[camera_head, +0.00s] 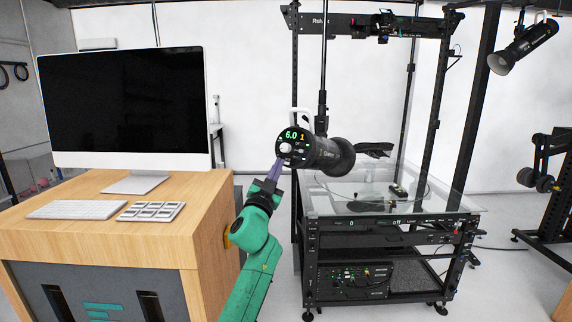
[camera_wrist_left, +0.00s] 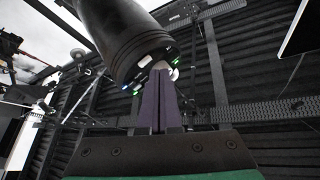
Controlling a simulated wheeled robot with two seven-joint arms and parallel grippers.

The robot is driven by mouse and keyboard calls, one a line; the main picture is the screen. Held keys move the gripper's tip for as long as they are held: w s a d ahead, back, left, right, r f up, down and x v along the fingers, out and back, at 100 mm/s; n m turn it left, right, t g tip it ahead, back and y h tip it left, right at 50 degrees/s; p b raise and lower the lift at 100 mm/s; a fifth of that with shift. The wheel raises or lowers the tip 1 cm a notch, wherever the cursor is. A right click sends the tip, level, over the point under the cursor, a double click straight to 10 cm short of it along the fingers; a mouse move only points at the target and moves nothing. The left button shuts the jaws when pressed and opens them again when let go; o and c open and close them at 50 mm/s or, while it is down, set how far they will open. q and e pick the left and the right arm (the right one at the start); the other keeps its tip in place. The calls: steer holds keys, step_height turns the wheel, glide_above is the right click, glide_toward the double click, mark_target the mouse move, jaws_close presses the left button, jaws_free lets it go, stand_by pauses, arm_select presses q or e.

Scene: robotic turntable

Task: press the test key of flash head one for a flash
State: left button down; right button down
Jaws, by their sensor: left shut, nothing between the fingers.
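Flash head one (camera_head: 322,154) is a black cylinder on a stand, with its round control panel facing me. The panel shows a green 6.0, a yellow 1, a pale round knob and small lit keys. My left gripper (camera_head: 275,172) is shut and empty, its purple fingertips at the lower left part of the panel. In the left wrist view the flash head (camera_wrist_left: 128,40) fills the upper middle, and the shut fingers (camera_wrist_left: 160,75) reach its panel edge among green lights. The fingertips cover part of the panel, and I cannot tell whether they touch a key. My right gripper is not in view.
A glass-topped turntable (camera_head: 440,204) in a black frame stands behind and right of the flash head. A wooden desk (camera_head: 120,240) with a monitor (camera_head: 125,105), keyboard (camera_head: 78,209) and key pad (camera_head: 151,211) is at the left. Another flash head (camera_head: 522,48) hangs at the upper right.

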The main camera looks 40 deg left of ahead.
arm_select(q)
steer(key=shift+f, duration=0.1)
steer(key=shift+w+b, duration=0.35)
steer(key=shift+w, duration=0.1)
steer(key=shift+w+f+b, duration=0.15)
steer(key=shift+w+b, duration=0.15)
steer(key=shift+b, duration=0.05)
stand_by(0.8)
steer(key=shift+s+r+p, duration=0.25)
steer(key=shift+s+p, duration=0.35)
steer(key=shift+s, duration=0.15)
